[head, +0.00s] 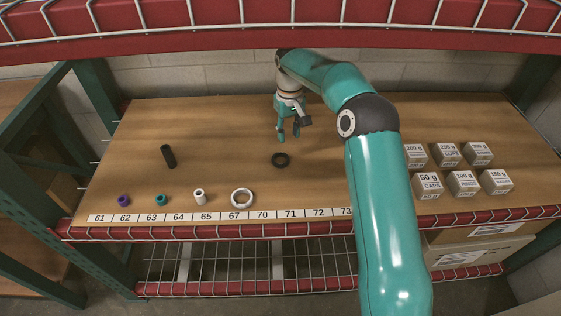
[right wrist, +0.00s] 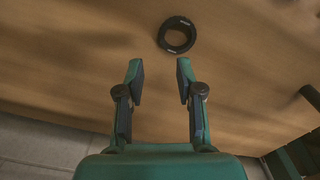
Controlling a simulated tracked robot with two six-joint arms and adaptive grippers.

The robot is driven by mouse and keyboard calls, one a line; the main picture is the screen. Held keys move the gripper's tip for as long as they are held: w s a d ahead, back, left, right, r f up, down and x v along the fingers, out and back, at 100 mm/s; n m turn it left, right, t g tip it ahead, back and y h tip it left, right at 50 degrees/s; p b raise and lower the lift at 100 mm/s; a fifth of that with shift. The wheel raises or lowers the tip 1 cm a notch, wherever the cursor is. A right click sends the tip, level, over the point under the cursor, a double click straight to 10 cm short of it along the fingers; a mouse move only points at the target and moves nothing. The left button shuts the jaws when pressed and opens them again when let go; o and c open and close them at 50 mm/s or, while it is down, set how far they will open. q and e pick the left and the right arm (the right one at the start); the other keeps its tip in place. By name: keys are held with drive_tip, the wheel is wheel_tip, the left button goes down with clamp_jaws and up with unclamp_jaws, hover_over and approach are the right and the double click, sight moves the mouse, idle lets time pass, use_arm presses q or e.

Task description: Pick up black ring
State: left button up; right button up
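The black ring (head: 281,160) lies flat on the wooden shelf, near the middle. In the right wrist view the black ring (right wrist: 177,35) lies beyond the fingertips, slightly right of centre. My right gripper (head: 288,137) hangs behind the ring in the head view, apart from it. In the right wrist view my right gripper (right wrist: 159,70) is open, with nothing between its fingers. My left gripper is in neither view.
A purple ring (head: 123,200), a teal ring (head: 160,199), a white cylinder (head: 199,195) and a silver ring (head: 242,198) line the front. Several labelled boxes (head: 463,184) stand at the right. A red shelf beam (head: 300,37) runs overhead.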

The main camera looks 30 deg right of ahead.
sight(287, 156)
drive_tip(key=f, duration=0.9)
drive_tip(key=shift+s+a, duration=0.1)
drive_tip(key=shift+a, duration=0.1)
drive_tip(key=shift+r, duration=0.1)
clamp_jaws()
